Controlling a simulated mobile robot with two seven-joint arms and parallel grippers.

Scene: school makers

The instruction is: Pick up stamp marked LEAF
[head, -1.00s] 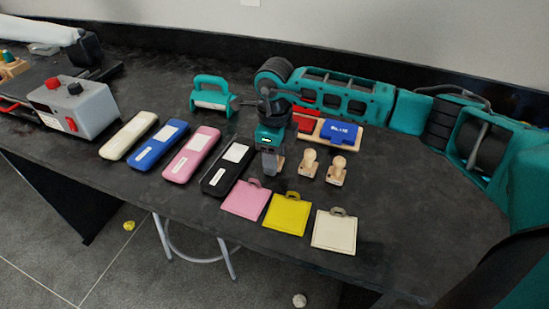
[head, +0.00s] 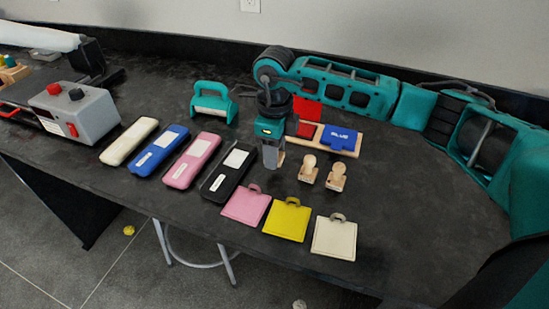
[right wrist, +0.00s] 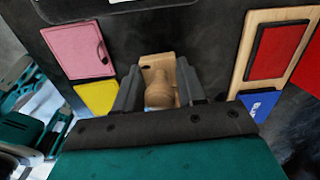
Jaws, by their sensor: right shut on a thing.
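My right gripper (head: 270,160) is shut on a wooden stamp, left of two other wooden stamps (head: 308,169) (head: 336,178) on the black table. In the right wrist view the held stamp (right wrist: 158,85) shows its rounded handle between the two fingers (right wrist: 158,92), with its pale block base beyond. In the head view the gripper mostly hides it. No LEAF mark can be read on any stamp. My left gripper is not in view.
Pink, yellow and cream tags (head: 335,236) lie along the front edge. Several long cases (head: 192,160) lie to the left. A wooden tray (head: 349,152) with red and blue (head: 340,137) pads is behind. A teal-handled tool (head: 210,102) stands at the back.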

